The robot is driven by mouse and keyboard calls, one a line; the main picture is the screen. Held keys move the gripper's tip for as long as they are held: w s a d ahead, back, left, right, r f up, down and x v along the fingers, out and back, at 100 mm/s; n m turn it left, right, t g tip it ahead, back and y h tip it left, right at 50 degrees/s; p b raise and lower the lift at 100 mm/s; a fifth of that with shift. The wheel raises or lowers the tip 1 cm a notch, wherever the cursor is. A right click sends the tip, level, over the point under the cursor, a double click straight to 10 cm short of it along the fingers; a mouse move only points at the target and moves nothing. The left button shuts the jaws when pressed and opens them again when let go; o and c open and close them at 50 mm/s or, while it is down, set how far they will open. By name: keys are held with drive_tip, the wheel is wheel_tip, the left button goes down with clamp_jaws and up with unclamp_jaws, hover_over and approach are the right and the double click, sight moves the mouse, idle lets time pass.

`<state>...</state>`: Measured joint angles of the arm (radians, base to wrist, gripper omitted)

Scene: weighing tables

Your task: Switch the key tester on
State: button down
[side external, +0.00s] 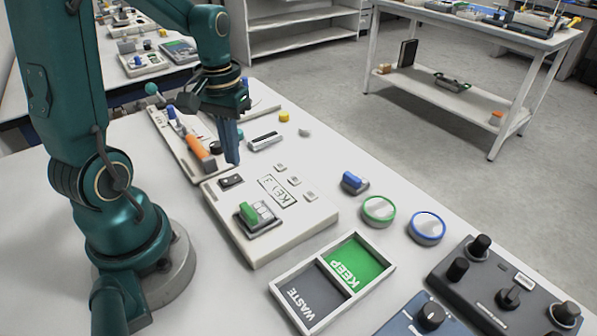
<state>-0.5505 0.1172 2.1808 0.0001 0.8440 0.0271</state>
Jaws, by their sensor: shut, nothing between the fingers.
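The key tester (290,236) is a cream box marked KEY 3 on the white table, in the middle of the side external view. A small dark switch (231,181) sits near its far left edge; its position is too small to read. Several small pale square buttons lie near the label. My gripper (232,160) points down with its fingers shut and empty. Its tips appear just above the dark switch; I cannot tell whether they touch anything.
A tray with green KEEP (362,256) and grey WASTE (309,297) compartments lies in front. Green-rimmed (378,210) and blue-rimmed (427,227) discs, a blue object (354,182) and a dark knob panel (492,291) are to the right. A board with an orange handle (202,152) is behind left.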

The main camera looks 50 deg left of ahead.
sight(236, 177)
drive_tip(key=shift+r, duration=1.85)
